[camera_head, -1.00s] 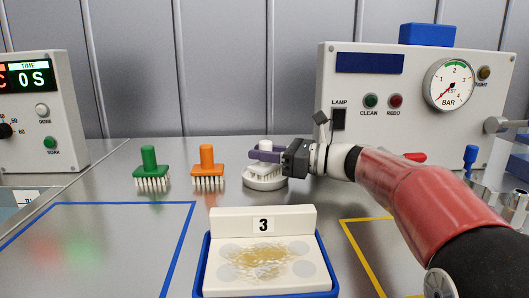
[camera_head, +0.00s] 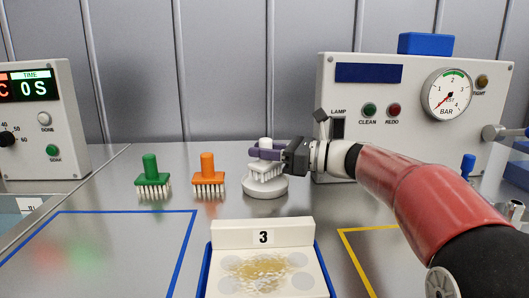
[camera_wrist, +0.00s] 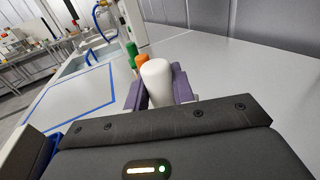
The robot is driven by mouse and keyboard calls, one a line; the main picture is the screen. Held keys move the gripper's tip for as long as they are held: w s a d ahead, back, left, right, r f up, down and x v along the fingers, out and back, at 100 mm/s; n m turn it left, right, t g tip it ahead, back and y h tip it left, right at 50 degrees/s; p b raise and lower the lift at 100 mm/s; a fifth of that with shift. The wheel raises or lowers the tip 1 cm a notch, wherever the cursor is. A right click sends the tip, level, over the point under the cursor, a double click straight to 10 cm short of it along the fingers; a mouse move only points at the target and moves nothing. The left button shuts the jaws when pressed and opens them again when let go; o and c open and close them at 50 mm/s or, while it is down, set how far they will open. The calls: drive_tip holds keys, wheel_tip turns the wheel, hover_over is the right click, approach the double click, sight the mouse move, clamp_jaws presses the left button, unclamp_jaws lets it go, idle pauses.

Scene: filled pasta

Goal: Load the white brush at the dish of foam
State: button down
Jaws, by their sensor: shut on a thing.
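The white brush (camera_head: 265,170) is upright, its bristles pointing down over the round whitish dish of foam (camera_head: 265,188). My gripper (camera_head: 266,152) has its purple fingers shut around the brush handle from the right. In the wrist view the white handle (camera_wrist: 158,83) stands between the purple fingers (camera_wrist: 157,90). The brush head sits just above or at the top of the dish; I cannot tell whether the bristle tips touch the foam.
A green brush (camera_head: 151,175) and an orange brush (camera_head: 208,176) stand to the left. In front is a blue tray (camera_head: 207,270) with a white block marked 3 (camera_head: 262,236). A blue outline (camera_head: 120,212) and a yellow outline (camera_head: 352,255) mark the bench. A gauge panel (camera_head: 360,110) stands behind my arm.

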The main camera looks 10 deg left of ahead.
sight(264, 139)
drive_tip(key=shift+r, duration=2.15)
drive_tip(key=shift+s, duration=0.1)
